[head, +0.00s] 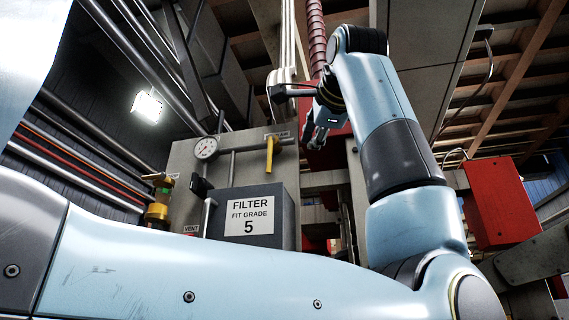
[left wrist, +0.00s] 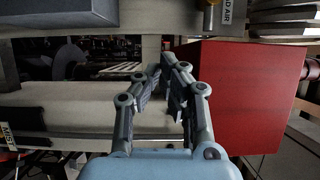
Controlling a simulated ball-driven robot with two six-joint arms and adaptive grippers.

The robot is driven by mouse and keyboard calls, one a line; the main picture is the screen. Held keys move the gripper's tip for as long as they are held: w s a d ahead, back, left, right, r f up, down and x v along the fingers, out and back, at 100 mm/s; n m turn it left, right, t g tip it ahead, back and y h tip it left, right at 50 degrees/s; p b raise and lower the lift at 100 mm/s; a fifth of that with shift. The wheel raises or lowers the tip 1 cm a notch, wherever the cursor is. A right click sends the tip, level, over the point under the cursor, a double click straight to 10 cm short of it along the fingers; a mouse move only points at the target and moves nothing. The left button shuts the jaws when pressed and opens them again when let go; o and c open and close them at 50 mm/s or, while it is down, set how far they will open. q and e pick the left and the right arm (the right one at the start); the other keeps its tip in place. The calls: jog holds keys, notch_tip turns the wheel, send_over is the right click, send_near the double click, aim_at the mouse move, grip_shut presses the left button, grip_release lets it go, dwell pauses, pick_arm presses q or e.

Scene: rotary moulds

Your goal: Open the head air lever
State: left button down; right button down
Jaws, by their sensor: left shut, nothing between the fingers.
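A yellow lever (head: 269,155) hangs straight down from a valve on the beige panel (head: 184,155) in the head view. A small label (head: 285,135) beside it is too small to read surely. In the left wrist view, a label (left wrist: 229,12) at the top edge shows the letters "D AIR", partly cut off, beside a grey cylindrical part (left wrist: 211,18). My right gripper is not in view.
A red box (left wrist: 235,95) stands close to the right of my fingers in the left wrist view. A grey filter box (head: 255,213), a pressure gauge (head: 205,148) and a yellow fitting (head: 156,211) are around the panel. Another red box (head: 499,203) is at the right.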

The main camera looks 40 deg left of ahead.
aim_at(270, 154)
pick_arm(q)
jog(key=w+a+p, duration=0.1)
jog(key=a, duration=0.2)
jog(key=w+a+p, duration=0.1)
jog(key=a+p, duration=0.1)
jog(key=a, duration=0.2)
jog(key=w+a+p, duration=0.1)
jog(key=a, duration=0.3)
jog(key=shift+w+r+p, duration=0.1)
jog(key=shift+w+p, duration=0.3)
jog(key=shift+s+a, duration=0.2)
jog(key=shift+s, duration=0.05)
jog(key=shift+w, duration=0.1)
